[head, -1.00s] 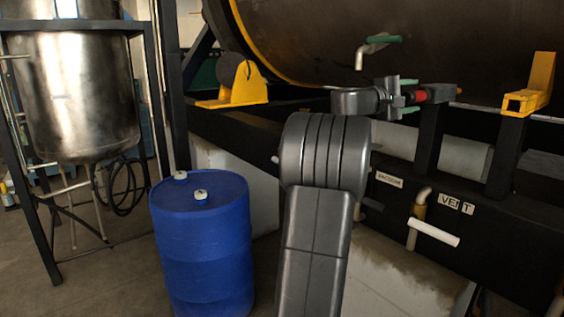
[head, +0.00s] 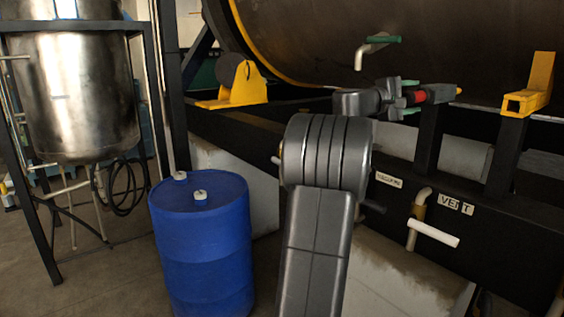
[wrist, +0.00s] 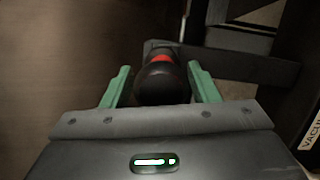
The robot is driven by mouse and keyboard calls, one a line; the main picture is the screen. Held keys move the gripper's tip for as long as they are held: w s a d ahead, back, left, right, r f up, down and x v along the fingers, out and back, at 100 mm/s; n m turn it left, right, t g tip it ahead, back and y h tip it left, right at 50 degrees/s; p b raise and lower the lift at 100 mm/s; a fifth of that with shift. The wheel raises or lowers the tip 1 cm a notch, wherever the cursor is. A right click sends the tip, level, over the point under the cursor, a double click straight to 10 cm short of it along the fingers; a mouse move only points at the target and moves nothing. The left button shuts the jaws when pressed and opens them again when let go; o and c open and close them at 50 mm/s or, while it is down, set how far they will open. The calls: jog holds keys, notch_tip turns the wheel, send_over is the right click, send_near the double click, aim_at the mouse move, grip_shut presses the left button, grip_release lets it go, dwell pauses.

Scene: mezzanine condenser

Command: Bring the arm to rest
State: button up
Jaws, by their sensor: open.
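My arm reaches up and away in the head view, with the wrist bent to the right. My gripper (head: 415,96) is in front of the lower side of the large dark tank (head: 440,45). Its green fingers stand apart, and in the wrist view the gripper (wrist: 159,68) is open too. A black round-ended part with a red band (wrist: 160,84) lies between the fingers in the wrist view, with a gap visible on each side. The red part (head: 420,96) also shows in the head view. Whether it touches a finger cannot be told.
A black frame (head: 250,142) with yellow brackets (head: 237,85) carries the tank. A tap with a green handle (head: 384,39) is above the gripper. A white-handled pipe (head: 433,233) is below the VENT label (head: 456,205). A blue drum (head: 203,245) stands left of my arm.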

jog(key=r+b+v, duration=0.1)
jog(key=b+v, duration=0.2)
jog(key=v, duration=1)
jog(key=p+x, duration=0.1)
jog(key=x, duration=0.3)
jog(key=p+x, duration=0.1)
jog(key=x, duration=0.3)
jog(key=p+x, duration=0.2)
jog(key=x, duration=0.3)
jog(key=shift+d+f, duration=0.15)
jog(key=shift+f, duration=0.15)
jog(key=shift+d+f, duration=0.1)
jog(key=shift+f, duration=0.05)
jog(key=s+a+b, duration=0.3)
jog(key=s+a, duration=0.4)
jog(key=a, duration=0.2)
jog(key=shift+s+a+b, duration=0.15)
jog(key=shift+a+b, duration=0.05)
jog(key=shift+b, duration=0.15)
